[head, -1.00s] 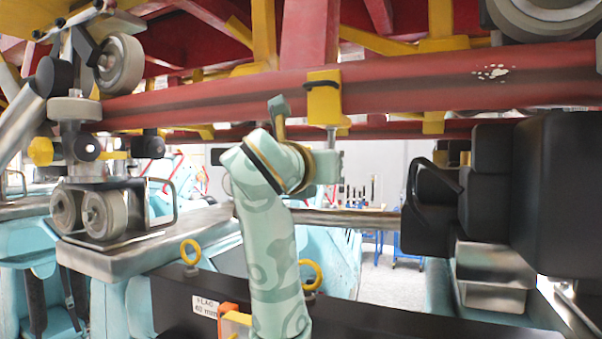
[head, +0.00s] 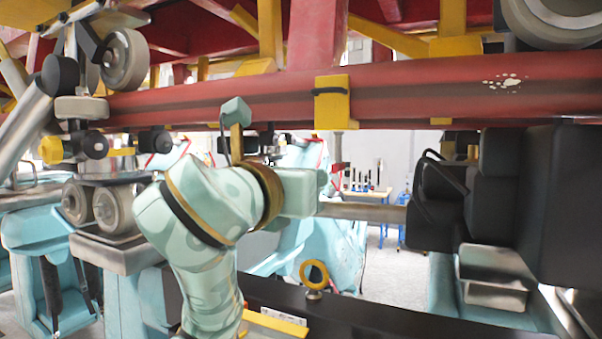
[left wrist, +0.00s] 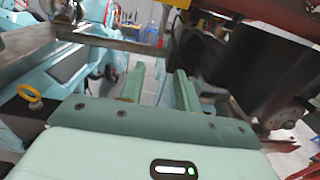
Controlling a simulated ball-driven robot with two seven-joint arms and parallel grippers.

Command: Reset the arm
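My pale green patterned arm (head: 205,225) rises from the bottom edge of the head view, left of centre, and bends right at a dark-banded joint. A pale green block (head: 300,192) at its end points right, in front of the train cars. No fingers can be made out there. In the left wrist view my left gripper (left wrist: 159,80) has its two green fingers well apart, with nothing between them. The fingers point out over the gap between a teal car and a dark seat. My right gripper is in neither view.
A red rail (head: 420,92) with a yellow clamp (head: 331,102) runs across above the arm. A black padded seat (head: 560,200) stands at right. A wheel assembly (head: 98,207) is at left. A yellow eye ring (head: 314,275) stands on a dark beam (head: 370,318) below.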

